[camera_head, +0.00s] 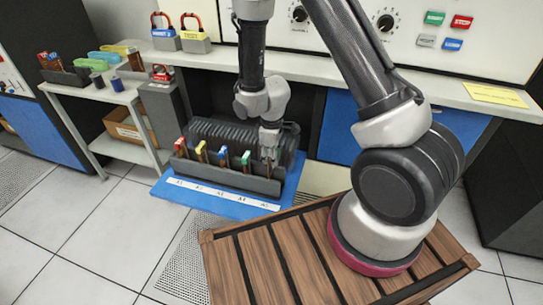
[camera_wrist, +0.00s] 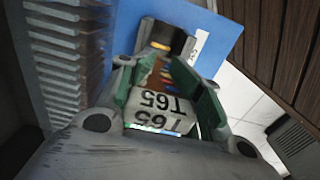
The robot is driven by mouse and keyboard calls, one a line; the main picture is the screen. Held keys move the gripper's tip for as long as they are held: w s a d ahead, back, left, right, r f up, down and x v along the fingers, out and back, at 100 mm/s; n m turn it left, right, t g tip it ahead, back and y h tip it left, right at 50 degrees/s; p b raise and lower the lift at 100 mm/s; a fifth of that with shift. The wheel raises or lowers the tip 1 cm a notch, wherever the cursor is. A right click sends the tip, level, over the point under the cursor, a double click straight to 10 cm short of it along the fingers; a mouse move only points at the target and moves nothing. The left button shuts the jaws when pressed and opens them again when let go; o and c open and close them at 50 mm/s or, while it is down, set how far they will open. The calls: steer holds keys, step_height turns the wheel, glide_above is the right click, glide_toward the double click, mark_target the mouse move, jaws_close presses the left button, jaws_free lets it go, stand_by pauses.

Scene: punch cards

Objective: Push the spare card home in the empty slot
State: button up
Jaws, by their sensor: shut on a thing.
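My gripper (camera_head: 270,142) is at the right end of the dark slotted rack (camera_head: 228,178), above the place by the A5 label. In the wrist view my gripper (camera_wrist: 157,75) has its green-padded fingers shut on the spare card (camera_wrist: 155,102), a pale piece marked T65. In the head view the gripper mostly hides this card. I cannot tell how deep its lower end sits in the slot. Cards with red (camera_head: 179,144), yellow (camera_head: 200,148), blue (camera_head: 222,153) and green (camera_head: 246,158) tops stand in the other slots.
The rack stands on a blue board (camera_head: 190,199) with a white label strip. A dark ribbed block (camera_head: 215,132) is close behind it. A slatted wooden surface (camera_head: 290,262) is in front. A white side table (camera_head: 120,97) with bins stands at left.

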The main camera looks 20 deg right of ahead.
steer(key=shift+f, duration=1.35)
steer(key=o, duration=1.2)
steer(key=shift+r, duration=0.1)
step_height(320, 180, up, 12)
steer(key=shift+s+f, duration=0.1)
steer(key=s+d+r+m+t, duration=0.1)
steer(key=s+d+r+m, duration=0.2)
steer(key=r, duration=0.6)
steer(key=s+d+r+m+t, duration=0.1)
steer(key=s+d+r+m, duration=0.3)
steer(key=s+r, duration=0.5)
steer(key=s+d+r+m+t, duration=0.2)
steer(key=s+d+r+m, duration=0.2)
steer(key=r, duration=0.6)
steer(key=shift+s+d+r, duration=0.2)
steer(key=shift+s+d, duration=0.5)
steer(key=shift+d, duration=0.25)
steer(key=shift+s+d+r, duration=0.15)
steer(key=shift+s+d, duration=0.55)
steer(key=shift+d, duration=0.2)
